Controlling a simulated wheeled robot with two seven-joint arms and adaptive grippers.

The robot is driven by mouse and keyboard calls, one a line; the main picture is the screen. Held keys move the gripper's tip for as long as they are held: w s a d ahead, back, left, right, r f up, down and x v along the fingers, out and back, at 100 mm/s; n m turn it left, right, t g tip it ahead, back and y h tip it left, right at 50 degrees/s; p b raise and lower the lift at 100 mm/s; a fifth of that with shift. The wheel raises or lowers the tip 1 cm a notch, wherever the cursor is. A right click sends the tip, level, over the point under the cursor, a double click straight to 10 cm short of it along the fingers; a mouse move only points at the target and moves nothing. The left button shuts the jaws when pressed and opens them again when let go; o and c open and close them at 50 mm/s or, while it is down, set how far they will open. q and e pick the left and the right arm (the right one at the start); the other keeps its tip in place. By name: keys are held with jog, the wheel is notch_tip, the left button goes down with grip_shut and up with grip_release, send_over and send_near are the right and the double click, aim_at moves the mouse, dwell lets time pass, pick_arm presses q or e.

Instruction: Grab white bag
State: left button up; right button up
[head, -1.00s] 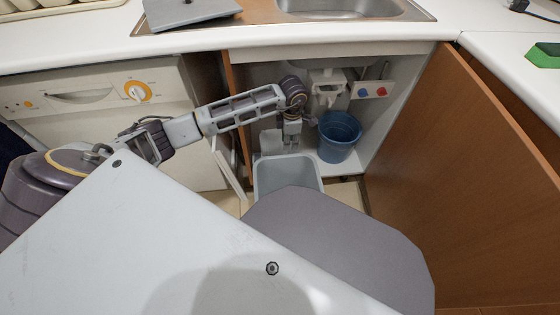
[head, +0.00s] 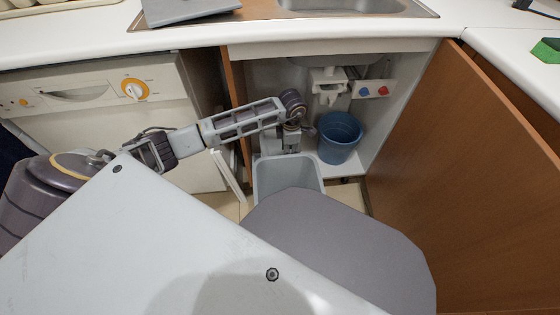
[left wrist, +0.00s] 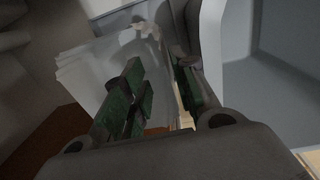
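The white bag (left wrist: 90,75) shows in the left wrist view as a pale, thin, layered shape beyond my left gripper's fingers. In the head view it is a small pale patch (head: 269,142) just left of the gripper, inside the open cabinet under the sink. My left gripper (left wrist: 160,98) has its green-padded fingers apart, with part of the bag showing in and behind the gap. In the head view the left gripper (head: 291,148) points down at the back edge of the grey bin. I cannot tell whether the fingers touch the bag. My right gripper is out of view.
The open grey bin (head: 288,178) stands right in front of the gripper. A blue bucket (head: 340,137) is to its right on the cabinet floor. The brown cabinet door (head: 465,160) stands open at right. The sink counter (head: 330,32) is overhead.

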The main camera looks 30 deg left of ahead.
pick_arm(q)
jog(key=f+b, duration=0.1)
jog(key=f, duration=0.2)
jog(key=f+b, duration=0.1)
jog(key=shift+s+f+b, duration=0.2)
jog(key=shift+s+b, duration=0.05)
jog(key=shift+b, duration=0.05)
jog(key=shift+f, duration=0.4)
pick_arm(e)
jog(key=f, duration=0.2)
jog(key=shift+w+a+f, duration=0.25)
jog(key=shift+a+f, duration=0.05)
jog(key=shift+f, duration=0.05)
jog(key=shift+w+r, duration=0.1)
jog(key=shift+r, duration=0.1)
pick_arm(q)
grip_shut()
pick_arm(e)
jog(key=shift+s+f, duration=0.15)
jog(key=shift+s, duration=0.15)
